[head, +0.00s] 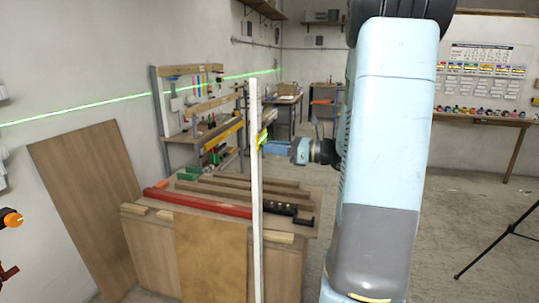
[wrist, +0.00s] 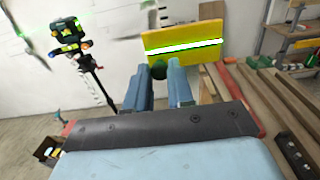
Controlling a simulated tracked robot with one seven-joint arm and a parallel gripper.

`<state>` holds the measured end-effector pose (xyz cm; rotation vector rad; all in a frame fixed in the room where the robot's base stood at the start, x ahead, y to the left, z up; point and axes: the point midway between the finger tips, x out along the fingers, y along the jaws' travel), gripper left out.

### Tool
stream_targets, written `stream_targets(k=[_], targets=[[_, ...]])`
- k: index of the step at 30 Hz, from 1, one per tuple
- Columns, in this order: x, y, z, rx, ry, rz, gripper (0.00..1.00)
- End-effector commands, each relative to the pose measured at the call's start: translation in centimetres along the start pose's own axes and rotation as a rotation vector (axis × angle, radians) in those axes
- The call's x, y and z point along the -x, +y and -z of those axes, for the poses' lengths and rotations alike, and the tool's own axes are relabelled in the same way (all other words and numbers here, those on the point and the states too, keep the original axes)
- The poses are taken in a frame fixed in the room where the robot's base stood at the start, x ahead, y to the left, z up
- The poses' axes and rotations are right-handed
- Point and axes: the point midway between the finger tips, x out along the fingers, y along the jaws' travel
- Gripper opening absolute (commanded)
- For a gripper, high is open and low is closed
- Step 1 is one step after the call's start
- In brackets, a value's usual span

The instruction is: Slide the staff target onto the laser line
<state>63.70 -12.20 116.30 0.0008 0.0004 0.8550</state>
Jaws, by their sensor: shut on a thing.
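The pale staff (head: 256,200) stands upright in the head view, in front of the workbench. The yellow target (head: 262,138) sits partway up it, edge-on and small here. In the wrist view the target (wrist: 185,58) is a yellow plate beyond the fingers, with a bright green-white line across it near mid-height; I cannot tell whether this is laser light or a mark. My gripper (head: 268,147) is at the target. In the wrist view its fingers (wrist: 159,75) are closed around a dark green knob (wrist: 157,71) by the plate. The green laser line (head: 110,100) runs along the left wall.
A workbench (head: 223,208) with wooden strips and a red bar (head: 197,203) stands behind the staff. A wooden board (head: 88,200) leans on the left wall. A tripod-mounted device (wrist: 65,40) stands at upper left in the wrist view. Floor shows right of my arm.

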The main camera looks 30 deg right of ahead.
Motion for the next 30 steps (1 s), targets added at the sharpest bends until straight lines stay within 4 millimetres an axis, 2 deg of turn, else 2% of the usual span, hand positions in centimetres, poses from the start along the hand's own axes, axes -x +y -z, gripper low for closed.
stream_targets(k=[8,9,16,25,30], targets=[[0.0,0.0,0.0,0.0,0.0,0.002,0.0],[0.0,0.0,0.0,0.0,0.001,0.002,0.26],[0.1,0.0,0.0,0.0,0.001,0.003,0.47],[0.4,-0.1,0.0,0.0,0.001,0.004,0.47],[2.3,-0.1,0.0,0.0,0.001,0.005,0.47]])
